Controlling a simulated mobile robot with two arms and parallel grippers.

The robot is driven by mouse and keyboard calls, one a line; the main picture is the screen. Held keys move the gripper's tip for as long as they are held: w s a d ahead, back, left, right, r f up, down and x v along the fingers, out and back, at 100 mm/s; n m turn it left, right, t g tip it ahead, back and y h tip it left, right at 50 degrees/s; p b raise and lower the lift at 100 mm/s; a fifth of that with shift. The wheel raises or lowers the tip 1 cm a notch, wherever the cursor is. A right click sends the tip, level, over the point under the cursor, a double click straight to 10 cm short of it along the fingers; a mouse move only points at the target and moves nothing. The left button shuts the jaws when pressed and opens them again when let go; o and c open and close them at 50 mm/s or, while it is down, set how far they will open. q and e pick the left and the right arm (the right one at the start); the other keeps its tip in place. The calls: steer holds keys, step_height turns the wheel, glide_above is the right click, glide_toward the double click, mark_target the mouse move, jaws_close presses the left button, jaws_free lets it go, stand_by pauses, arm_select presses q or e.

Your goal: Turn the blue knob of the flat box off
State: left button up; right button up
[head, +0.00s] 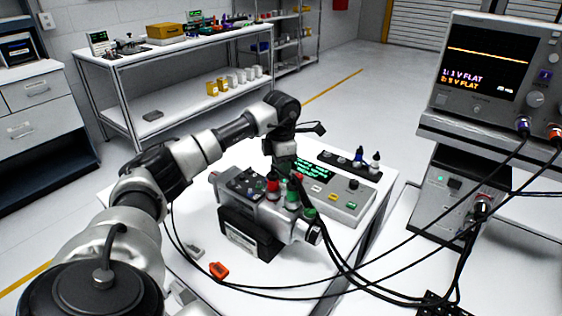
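A flat grey box (345,207) with a green-lit display and small coloured buttons lies on the white table at the centre. A dark knob (353,185) shows near its right end, but I cannot make out a blue knob on it. My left gripper (291,172) points down at the left part of this box, close to its display. Its fingers are small and dark against cables and the device in front, so I cannot tell whether they are open or touching anything. My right gripper is not in view.
A grey cylindrical device (245,195) with red and green connectors sits on a black stand (245,232) before the box. Black cables run from it to the right. A dark strip (335,160) with small bottle-like items lies behind. An oscilloscope (485,70) stands at right.

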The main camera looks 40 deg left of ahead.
arm_select(q)
steer(key=n+p, duration=0.1)
steer(key=n, duration=0.1)
steer(key=n+p, duration=0.1)
steer(key=n, duration=0.1)
steer(key=shift+r+n, duration=0.2)
steer(key=shift+n, duration=0.1)
steer(key=shift+f+n+p, duration=0.1)
steer(key=shift+n+p, duration=1.1)
steer(key=shift+n, duration=1)
steer(key=o, duration=0.9)
steer(key=shift+o, duration=0.2)
step_height(320, 180, up, 11)
steer(key=shift+b, duration=0.4)
steer(key=shift+f, duration=0.15)
